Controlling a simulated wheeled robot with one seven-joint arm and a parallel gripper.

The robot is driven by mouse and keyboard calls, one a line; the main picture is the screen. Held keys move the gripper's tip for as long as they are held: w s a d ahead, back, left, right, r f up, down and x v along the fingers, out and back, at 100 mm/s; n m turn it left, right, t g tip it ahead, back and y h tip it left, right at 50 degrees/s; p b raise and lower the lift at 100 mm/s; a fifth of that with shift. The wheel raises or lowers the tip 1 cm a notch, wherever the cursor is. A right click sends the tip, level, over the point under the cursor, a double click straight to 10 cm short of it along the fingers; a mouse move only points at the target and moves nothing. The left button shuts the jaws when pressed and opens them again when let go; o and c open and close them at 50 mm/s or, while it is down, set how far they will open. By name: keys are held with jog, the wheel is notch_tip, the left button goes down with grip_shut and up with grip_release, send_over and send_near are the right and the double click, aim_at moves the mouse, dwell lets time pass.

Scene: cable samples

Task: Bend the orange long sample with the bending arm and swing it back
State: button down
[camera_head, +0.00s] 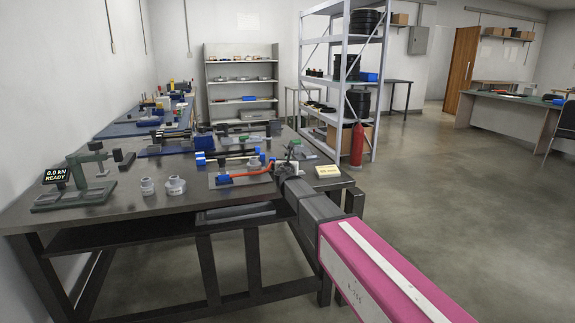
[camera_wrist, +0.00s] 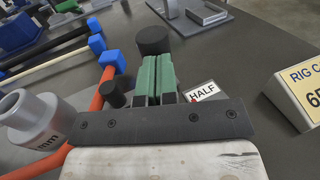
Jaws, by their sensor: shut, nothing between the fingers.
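The orange long sample (camera_head: 250,173) lies on the bending rig at the table's right front, with a blue block (camera_head: 224,178) at its left end. In the wrist view the orange sample (camera_wrist: 102,88) ends in a blue cap (camera_wrist: 112,61) and curves beside a grey former (camera_wrist: 36,122) marked "mm". My gripper (camera_wrist: 156,76) has its green fingers shut and empty. A black upright cylinder (camera_wrist: 153,40) stands just beyond the fingertips; it may be the bending arm's handle, and I cannot tell whether they touch. A short black post (camera_wrist: 114,95) stands left of the fingers. My wrist hides part of the rig.
A "HALF" label (camera_wrist: 203,92) lies right of the fingers, and a yellow rig card (camera_wrist: 303,86) is farther right. Rods with blue ends (camera_head: 231,156) lie behind the rig. Two grey formers (camera_head: 174,186) and a green press (camera_head: 91,172) stand left.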

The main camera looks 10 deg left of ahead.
jog(key=shift+w+a, duration=0.2)
jog(key=shift+w, duration=0.45)
jog(key=shift+w+a, duration=0.15)
jog(key=shift+w, duration=0.45)
jog(key=shift+s, duration=0.1)
